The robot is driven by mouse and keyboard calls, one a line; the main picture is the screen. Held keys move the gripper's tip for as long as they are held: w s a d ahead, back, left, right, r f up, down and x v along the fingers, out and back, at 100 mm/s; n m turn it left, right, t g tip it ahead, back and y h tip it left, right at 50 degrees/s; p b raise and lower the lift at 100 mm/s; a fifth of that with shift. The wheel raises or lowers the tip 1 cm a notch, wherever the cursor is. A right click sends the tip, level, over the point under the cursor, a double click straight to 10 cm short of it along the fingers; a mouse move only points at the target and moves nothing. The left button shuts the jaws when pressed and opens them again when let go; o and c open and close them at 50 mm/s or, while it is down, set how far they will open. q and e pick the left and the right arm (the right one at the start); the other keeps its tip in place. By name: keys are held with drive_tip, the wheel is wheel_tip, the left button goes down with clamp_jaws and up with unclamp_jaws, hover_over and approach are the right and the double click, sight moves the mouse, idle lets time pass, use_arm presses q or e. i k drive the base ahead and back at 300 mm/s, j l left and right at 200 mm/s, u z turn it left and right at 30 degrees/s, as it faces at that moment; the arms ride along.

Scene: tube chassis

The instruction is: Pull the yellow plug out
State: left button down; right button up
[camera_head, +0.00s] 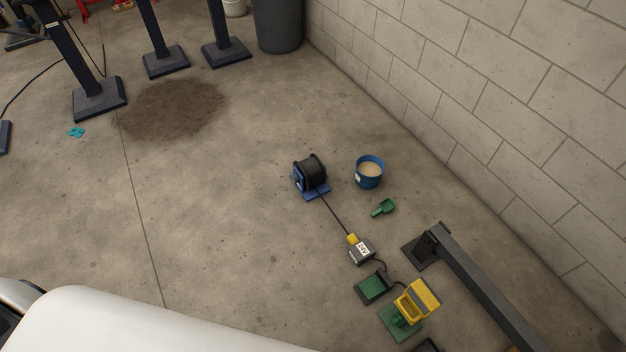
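The small yellow plug (352,239) sits at the end of a dark cable that runs from a black cable reel (311,169) on a blue stand. The plug touches the upper side of a small dark box (362,251) with a white label, on the concrete floor. It looks seated in the box, though the contact is too small to see clearly. Neither of my grippers shows in the head view. A white rounded surface fills the lower left, apart from the plug.
A blue bucket (369,172), a green scoop (383,208) and a dark beam (485,290) on a foot plate lie right of the cable. Below the box are a green-topped pad (373,288) and an open yellow box (418,300). A block wall (500,110) bounds the right.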

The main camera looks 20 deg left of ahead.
sight(351, 239)
drive_tip(key=i+j+z, duration=0.2)
drive_tip(key=i+j, duration=0.2)
drive_tip(key=i+j+z, duration=0.2)
drive_tip(key=i+j, duration=0.15)
drive_tip(key=j, duration=0.15)
drive_tip(key=i+j+z, duration=0.2)
drive_tip(key=i+j, duration=0.15)
drive_tip(key=j, duration=0.2)
